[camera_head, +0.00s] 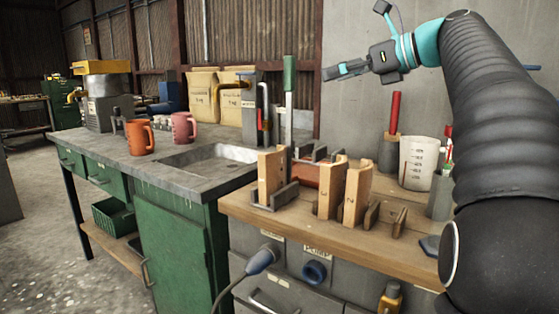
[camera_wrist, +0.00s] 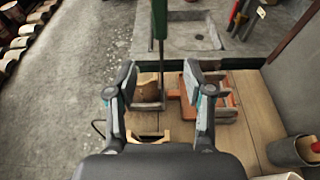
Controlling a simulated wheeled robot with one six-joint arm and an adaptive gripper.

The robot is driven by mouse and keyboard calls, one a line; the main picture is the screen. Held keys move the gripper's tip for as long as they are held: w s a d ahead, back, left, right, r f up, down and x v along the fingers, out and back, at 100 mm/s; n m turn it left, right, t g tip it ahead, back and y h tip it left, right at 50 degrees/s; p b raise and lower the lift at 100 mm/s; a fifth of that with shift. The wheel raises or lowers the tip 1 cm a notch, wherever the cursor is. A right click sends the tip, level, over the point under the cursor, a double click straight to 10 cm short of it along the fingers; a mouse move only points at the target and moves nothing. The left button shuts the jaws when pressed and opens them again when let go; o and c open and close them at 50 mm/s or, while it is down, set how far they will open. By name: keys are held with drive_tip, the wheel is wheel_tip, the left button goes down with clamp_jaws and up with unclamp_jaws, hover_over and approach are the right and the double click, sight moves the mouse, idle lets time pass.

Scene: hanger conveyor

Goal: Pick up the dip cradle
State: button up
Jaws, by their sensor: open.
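What looks like the dip cradle (camera_head: 289,77) has a green upright handle on a thin metal rod. Its foot seems to join a grey metal bracket around a light wooden block on the wooden bench; the joint is partly hidden in the head view. In the wrist view, the handle (camera_wrist: 159,20) and rod show between my fingers in the picture. My gripper (camera_head: 340,71) is open and empty, above and to the right of the handle. It also shows in the wrist view (camera_wrist: 160,82), clear of the rod.
Two wooden blocks (camera_head: 356,190) and grey brackets stand on the wooden bench (camera_head: 300,228). A reddish tray (camera_wrist: 188,97) is close right of the rod. A white beaker (camera_head: 417,165) and red-handled tool (camera_head: 395,112) stand right. A stone sink (camera_head: 205,160) adjoins left.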

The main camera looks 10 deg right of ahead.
sight(293, 91)
drive_tip(key=x, duration=0.7)
drive_tip(key=shift+w+a+f+b, duration=0.15)
drive_tip(key=shift+a+f+b, duration=0.05)
drive_tip(key=shift+b, duration=0.15)
drive_tip(key=shift+f+b+x, duration=0.2)
drive_tip(key=shift+x, duration=1.15)
drive_tip(key=shift+f+b+x, duration=0.2)
drive_tip(key=shift+x, duration=1.1)
drive_tip(key=shift+d+r, duration=0.1)
clamp_jaws()
